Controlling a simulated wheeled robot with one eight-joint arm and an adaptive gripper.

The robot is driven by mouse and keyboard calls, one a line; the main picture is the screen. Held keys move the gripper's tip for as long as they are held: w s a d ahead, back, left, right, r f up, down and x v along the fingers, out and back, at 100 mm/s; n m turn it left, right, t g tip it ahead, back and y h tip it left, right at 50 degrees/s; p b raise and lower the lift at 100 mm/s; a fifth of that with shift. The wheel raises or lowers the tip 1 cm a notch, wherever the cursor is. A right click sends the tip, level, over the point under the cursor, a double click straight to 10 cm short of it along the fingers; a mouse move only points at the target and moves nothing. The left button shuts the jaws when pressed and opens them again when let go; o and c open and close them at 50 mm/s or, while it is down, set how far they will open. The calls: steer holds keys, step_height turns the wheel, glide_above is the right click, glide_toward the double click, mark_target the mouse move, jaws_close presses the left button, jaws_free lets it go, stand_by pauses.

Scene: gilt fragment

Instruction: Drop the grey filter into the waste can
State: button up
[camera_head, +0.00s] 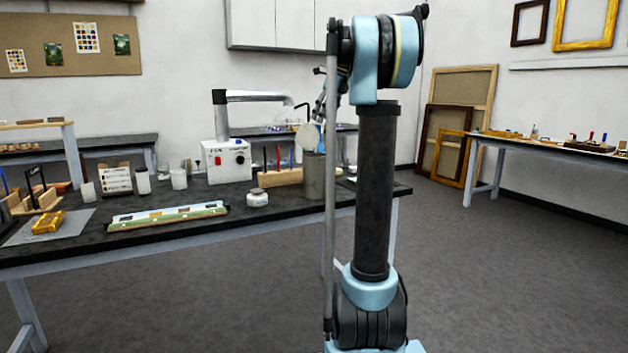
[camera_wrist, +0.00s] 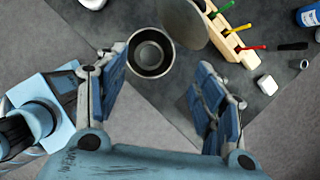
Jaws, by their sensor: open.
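The grey waste can (camera_head: 313,178) stands upright on the dark bench, partly hidden by my arm. In the wrist view its round open mouth (camera_wrist: 151,50) shows beyond and between my fingertips, and its inside looks empty. A pale round disc, which looks like the grey filter (camera_head: 307,136), shows just above the can. In the wrist view the filter (camera_wrist: 184,22) overlaps the can's upper right edge and is cut off by the frame top. What supports it is unclear. My gripper (camera_wrist: 160,88) is open and empty above the bench edge, apart from the disc.
A white control box (camera_head: 226,160) and extractor arm (camera_head: 260,96) are behind. A long green-edged piece (camera_head: 168,216) lies on the bench.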

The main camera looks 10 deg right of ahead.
steer(key=v, duration=0.8)
steer(key=shift+r, duration=0.1)
steer(key=s+a+f+n+h, duration=0.1)
steer(key=s+a+f+n, duration=0.1)
steer(key=s+f+n, duration=1.1)
steer(key=s+a+f+n+h, duration=0.1)
steer(key=s+f+n, duration=1.1)
steer(key=s+f, duration=1.6)
step_height(320, 180, down, 8)
steer(key=shift+a+f+n+g+h, duration=0.1)
steer(key=shift+a+n+g+h, duration=0.25)
steer(key=shift+h, duration=0.35)
steer(key=shift+w+a+f, duration=0.1)
steer(key=shift+w+f, duration=0.1)
steer(key=shift+w, duration=0.2)
